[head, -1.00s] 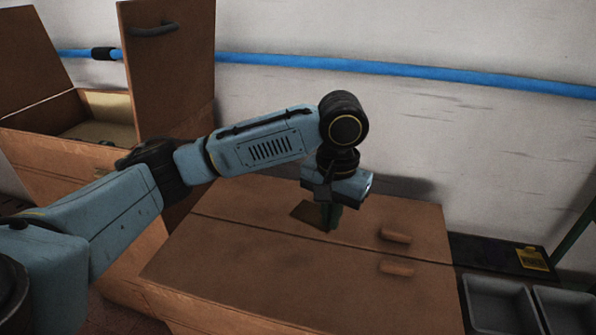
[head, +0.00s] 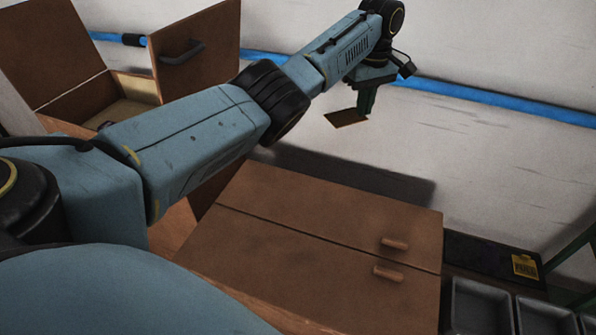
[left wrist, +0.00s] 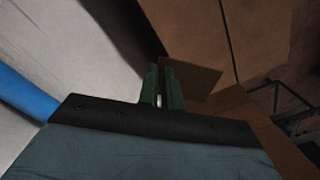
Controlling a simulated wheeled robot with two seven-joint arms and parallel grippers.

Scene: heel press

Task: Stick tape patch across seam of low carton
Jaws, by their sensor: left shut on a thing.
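The low carton (head: 300,220) is brown and closed, with a dark seam running across its top between two flaps. No patch lies across the seam. My left gripper (head: 366,112) is shut on a thin brown tape patch (head: 346,118) and holds it up in front of the wall, clear above the carton's far side. In the left wrist view the patch (left wrist: 198,78) sticks out to the right of the green fingers (left wrist: 162,82), with the carton (left wrist: 195,28) and its seam beyond. My right gripper is out of view.
Two small brown handles (head: 388,274) sit on either side of the seam at the right. A tall open carton (head: 200,50) stands at the left. A blue pipe (head: 470,97) runs along the wall. Grey trays (head: 480,305) and a dark strip with a yellow label (head: 524,266) lie at the right.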

